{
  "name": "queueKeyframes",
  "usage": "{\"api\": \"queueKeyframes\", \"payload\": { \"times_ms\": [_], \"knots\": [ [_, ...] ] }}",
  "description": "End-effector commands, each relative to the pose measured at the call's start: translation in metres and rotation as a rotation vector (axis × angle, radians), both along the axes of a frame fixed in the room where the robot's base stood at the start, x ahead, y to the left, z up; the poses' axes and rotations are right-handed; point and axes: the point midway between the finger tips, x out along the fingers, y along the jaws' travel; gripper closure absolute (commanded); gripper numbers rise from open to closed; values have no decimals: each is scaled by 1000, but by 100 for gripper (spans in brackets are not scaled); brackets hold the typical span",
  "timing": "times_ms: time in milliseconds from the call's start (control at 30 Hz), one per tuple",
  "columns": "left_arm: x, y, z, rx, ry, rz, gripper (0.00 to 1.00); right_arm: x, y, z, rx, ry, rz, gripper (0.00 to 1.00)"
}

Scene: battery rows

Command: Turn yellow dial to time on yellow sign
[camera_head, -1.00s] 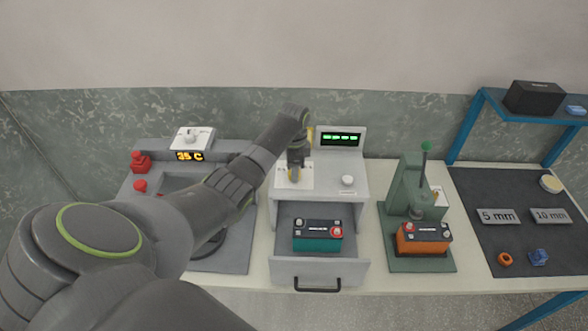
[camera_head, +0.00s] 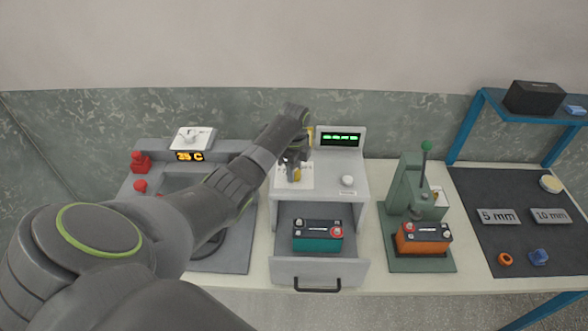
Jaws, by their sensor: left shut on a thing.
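My left gripper (camera_head: 295,172) is at the top of the grey drawer unit, shut on the yellow dial (camera_head: 297,174). The dial sits on a white plate (camera_head: 281,183) and is mostly hidden by the fingers, so its setting cannot be read. A sliver of yellow, perhaps the yellow sign (camera_head: 311,136), shows behind my wrist; its text is hidden. A black display with green characters (camera_head: 341,137) stands at the back of the unit, too small to read. My right gripper is not in view.
The unit's drawer (camera_head: 320,270) is open with a teal battery (camera_head: 317,238) in it. A white knob (camera_head: 347,181) is right of the dial. A green press (camera_head: 408,185) holds an orange battery (camera_head: 422,240). A blue shelf (camera_head: 530,112) stands at right.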

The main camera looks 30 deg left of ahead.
Motion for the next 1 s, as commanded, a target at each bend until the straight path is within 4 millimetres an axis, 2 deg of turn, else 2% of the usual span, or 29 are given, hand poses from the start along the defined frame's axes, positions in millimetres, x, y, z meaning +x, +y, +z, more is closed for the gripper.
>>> {"api": "queueKeyframes", "payload": {
  "times_ms": [333, 367, 500, 833, 1000],
  "knots": [
    [0, -1, 0, -2, 1, -5, 87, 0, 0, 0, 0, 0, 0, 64],
    [0, -1, 0, -2, 1, -5, 62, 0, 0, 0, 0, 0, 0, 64],
    [0, -1, 0, -1, 1, -4, 44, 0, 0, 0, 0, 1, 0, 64],
    [1, 0, 2, 0, 0, -2, 43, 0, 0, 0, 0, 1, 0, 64],
    [11, -3, 23, 0, -3, 1, 43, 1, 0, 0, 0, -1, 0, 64]
  ]
}}
